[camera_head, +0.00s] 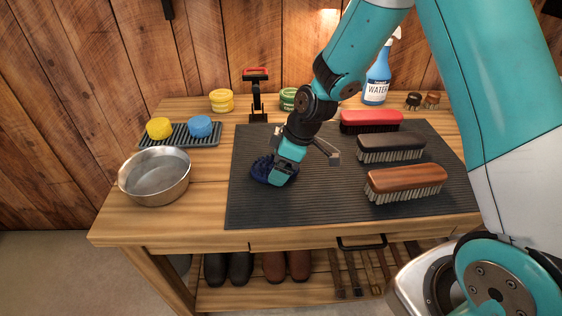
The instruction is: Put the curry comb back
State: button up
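A dark blue curry comb (260,172) is at the left part of the dark ribbed mat (300,210) on the wooden bench. My gripper (279,179) is down at the comb's right side and overlaps it in the view. The gripper hides part of the comb. I cannot tell whether the fingers are closed on the comb or only around or beside it, nor whether the comb touches the mat.
Red (371,121), black (391,147) and brown (405,184) brushes lie on the mat's right side. A metal bowl (155,177), a rack with yellow (159,128) and blue (200,126) sponges, tins and a spray bottle (377,82) surround it. The mat's front left is clear.

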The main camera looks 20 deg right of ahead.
jog(key=o, duration=0.8)
jog(key=shift+f, duration=0.25)
jog(key=b+v, duration=0.1)
jog(key=v, duration=1.6)
jog(key=s+a+r+m, duration=0.1)
jog(key=s+a, duration=0.2)
jog(key=s, duration=0.4)
jog(key=s+a+r+m+g, duration=0.1)
jog(key=s+a+m, duration=0.1)
jog(key=s+a, duration=0.2)
jog(key=s+a+r+m+g, duration=0.1)
jog(key=s+a+m, duration=0.1)
jog(key=s, duration=0.8)
jog(key=shift+s+a+r, duration=0.15)
jog(key=shift+s+a, duration=0.05)
jog(key=shift+a, duration=0.5)
